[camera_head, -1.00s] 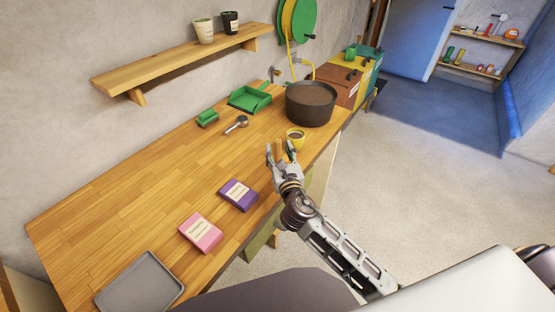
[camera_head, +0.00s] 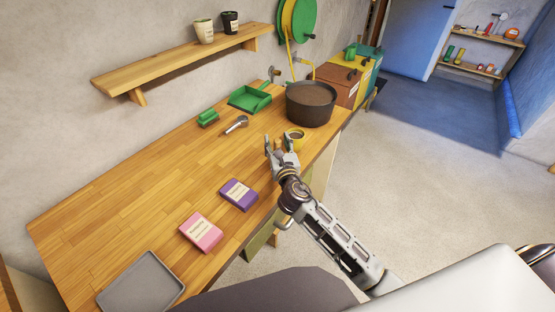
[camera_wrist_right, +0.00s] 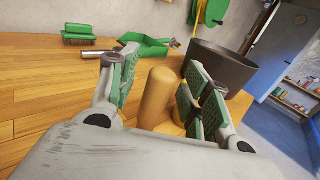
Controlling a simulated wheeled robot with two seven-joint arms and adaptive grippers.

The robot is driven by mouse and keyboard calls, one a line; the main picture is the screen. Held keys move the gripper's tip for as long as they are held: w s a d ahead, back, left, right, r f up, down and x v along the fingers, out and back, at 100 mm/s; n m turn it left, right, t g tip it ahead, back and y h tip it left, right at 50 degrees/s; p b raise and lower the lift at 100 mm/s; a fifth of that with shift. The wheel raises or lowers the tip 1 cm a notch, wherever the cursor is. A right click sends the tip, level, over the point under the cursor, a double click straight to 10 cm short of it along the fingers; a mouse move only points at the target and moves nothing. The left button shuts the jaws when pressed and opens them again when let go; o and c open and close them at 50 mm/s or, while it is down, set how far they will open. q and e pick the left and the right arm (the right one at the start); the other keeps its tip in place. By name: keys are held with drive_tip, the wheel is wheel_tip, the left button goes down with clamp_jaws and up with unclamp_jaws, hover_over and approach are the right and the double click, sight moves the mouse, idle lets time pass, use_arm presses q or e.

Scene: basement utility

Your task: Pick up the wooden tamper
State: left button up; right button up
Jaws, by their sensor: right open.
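The wooden tamper (camera_wrist_right: 158,98) stands upright as a plain tan cylinder in the right wrist view, between the two fingers of my right gripper (camera_wrist_right: 158,88). The fingers are spread, with a gap on the left side of the tamper and less visible room on the right. In the head view my right gripper (camera_head: 280,144) is open low over the bench's front edge, and it mostly hides the tamper. My left gripper is not in view.

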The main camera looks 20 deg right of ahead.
drive_tip(key=shift+c, duration=1.1)
clamp_jaws()
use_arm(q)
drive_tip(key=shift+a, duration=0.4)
use_arm(e)
drive_tip(key=shift+r, duration=0.1)
drive_tip(key=shift+r, duration=0.4)
wheel_tip(320, 180, up, 8)
drive_tip(key=shift+f+p, duration=0.1)
drive_tip(key=shift+p, duration=0.8)
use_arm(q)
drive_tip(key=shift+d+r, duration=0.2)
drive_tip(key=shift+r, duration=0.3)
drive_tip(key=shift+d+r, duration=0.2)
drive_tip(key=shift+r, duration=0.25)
use_arm(e)
drive_tip(key=shift+r, duration=0.65)
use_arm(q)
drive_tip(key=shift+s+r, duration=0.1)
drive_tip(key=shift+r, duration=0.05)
